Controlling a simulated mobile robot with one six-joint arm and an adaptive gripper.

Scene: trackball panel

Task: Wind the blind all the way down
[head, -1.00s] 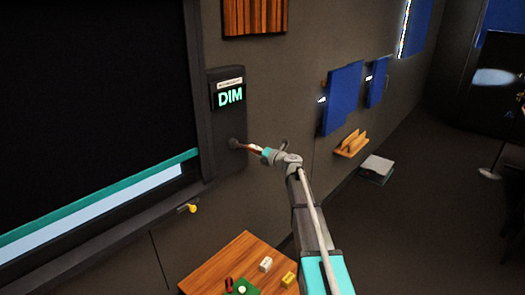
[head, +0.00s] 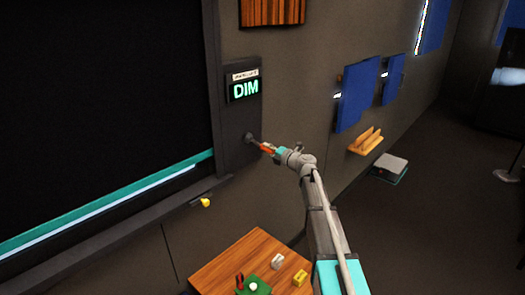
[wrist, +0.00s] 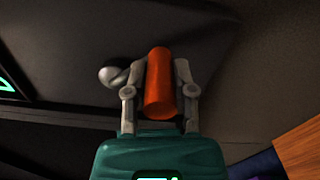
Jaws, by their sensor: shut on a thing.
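The black blind (head: 110,90) covers nearly the whole window on the left of the head view. Its teal bottom bar (head: 120,198) hangs just above the sill, with a thin bright strip (head: 110,209) below it. My gripper (head: 270,149) is shut on the crank's orange handle (wrist: 160,85), which stands between both fingers in the wrist view. A rounded grey crank part (wrist: 112,75) shows left of the handle. The fingers partly hide the handle's sides.
A wooden table (head: 237,263) with small blocks and a green piece stands below the panel. A yellow knob (head: 205,202) sticks out near the sill. Blue panels (head: 360,95) and an orange shelf (head: 366,142) are on the wall to the right.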

